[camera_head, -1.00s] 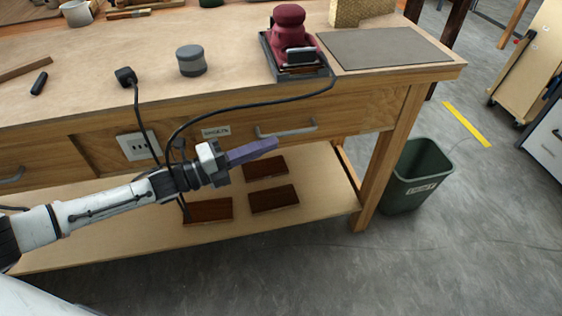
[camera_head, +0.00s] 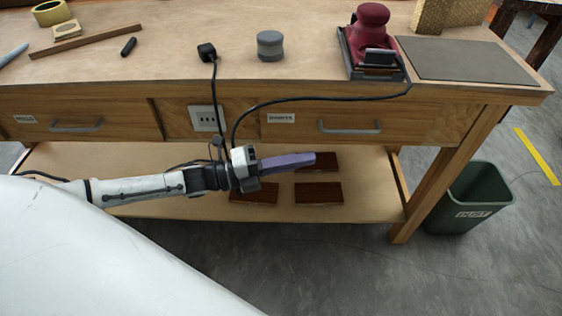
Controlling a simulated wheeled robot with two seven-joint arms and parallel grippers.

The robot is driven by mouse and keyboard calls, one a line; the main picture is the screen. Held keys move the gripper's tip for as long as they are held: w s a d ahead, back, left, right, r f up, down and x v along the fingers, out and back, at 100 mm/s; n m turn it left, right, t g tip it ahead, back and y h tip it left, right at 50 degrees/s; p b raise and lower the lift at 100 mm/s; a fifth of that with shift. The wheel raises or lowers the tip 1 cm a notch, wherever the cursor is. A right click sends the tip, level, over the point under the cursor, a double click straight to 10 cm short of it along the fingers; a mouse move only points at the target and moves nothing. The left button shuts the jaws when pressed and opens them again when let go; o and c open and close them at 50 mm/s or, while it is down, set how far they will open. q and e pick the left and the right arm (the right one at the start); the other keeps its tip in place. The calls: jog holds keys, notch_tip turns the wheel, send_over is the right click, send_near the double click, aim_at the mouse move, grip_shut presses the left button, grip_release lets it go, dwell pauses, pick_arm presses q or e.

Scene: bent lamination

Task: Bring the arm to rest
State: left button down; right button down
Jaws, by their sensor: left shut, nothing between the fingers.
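My left arm comes in from the left in front of the workbench (camera_head: 380,210). My left gripper (camera_head: 312,158) points right, with its purple fingers shut together and nothing between them. It hangs in front of the lower shelf, below the drawer fronts, and covers part of the dark brown blocks there. My right gripper is not in view.
On the bench top stand a red sander (camera_head: 372,40), a grey mat (camera_head: 468,60), a grey round container (camera_head: 270,46) and a black plug (camera_head: 206,51) with a cord. Dark blocks (camera_head: 318,193) lie on the shelf. A green bin (camera_head: 470,198) stands at right. Front floor is clear.

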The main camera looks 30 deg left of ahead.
pick_arm(q)
jog(key=v, duration=0.4)
jog(key=shift+s, duration=0.15)
jog(key=s+d+f+n+y+p, duration=0.5)
jog(key=d+n, duration=0.4)
jog(key=n, duration=0.5)
jog(key=s+a+f+n+g+y+p, duration=0.1)
jog(key=s+f+n+g+y, duration=0.2)
jog(key=s+n, duration=0.9)
notch_tip(320, 180, down, 5)
jog(key=n+y, duration=0.1)
jog(key=y, duration=0.2)
jog(key=shift+a+g, duration=0.15)
jog(key=shift+g, duration=0.15)
jog(key=shift+s+f, duration=0.1)
